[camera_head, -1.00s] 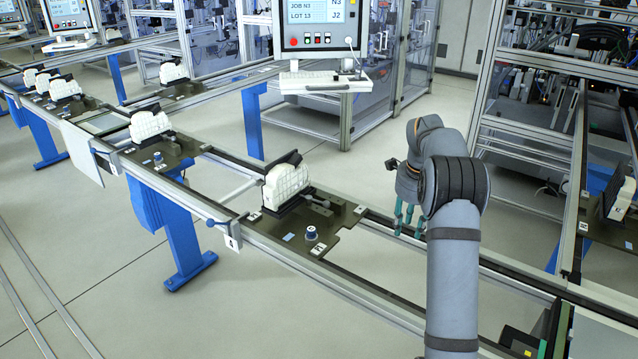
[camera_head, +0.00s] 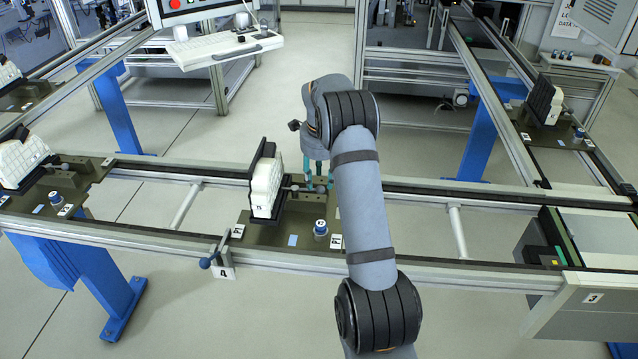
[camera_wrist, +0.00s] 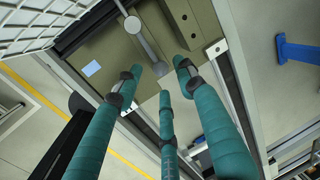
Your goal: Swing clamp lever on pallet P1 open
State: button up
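Pallet P1 (camera_head: 262,236) is a dark olive plate on the rail, with a white ribbed block (camera_head: 265,188) upright against a black bracket. The clamp lever (camera_head: 297,188) is a thin grey rod running right from the block; in the wrist view its rod (camera_wrist: 146,45) ends in a rounded knob near my fingertips. My gripper (camera_head: 318,183) has three teal fingers and is over the pallet's far right part, partly hidden by my arm. In the wrist view my gripper (camera_wrist: 157,80) has its fingers spread around the lever's end; contact cannot be told.
A blue-topped cylinder (camera_head: 320,228) stands on the pallet's near side. A neighbouring pallet (camera_head: 70,190) with a white block is at left. The rail (camera_head: 480,262) continues right past an open gap. A keyboard shelf (camera_head: 225,48) stands behind.

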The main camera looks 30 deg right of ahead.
aim_at(320, 187)
jog(key=f, duration=0.3)
jog(key=shift+w+d+p, duration=0.1)
jog(key=shift+d+p, duration=0.25)
jog(key=shift+p, duration=0.05)
jog(key=shift+w+a+f, duration=0.1)
jog(key=shift+w+f, duration=0.05)
jog(key=shift+f, duration=0.25)
jog(key=shift+c, duration=0.4)
grip_shut()
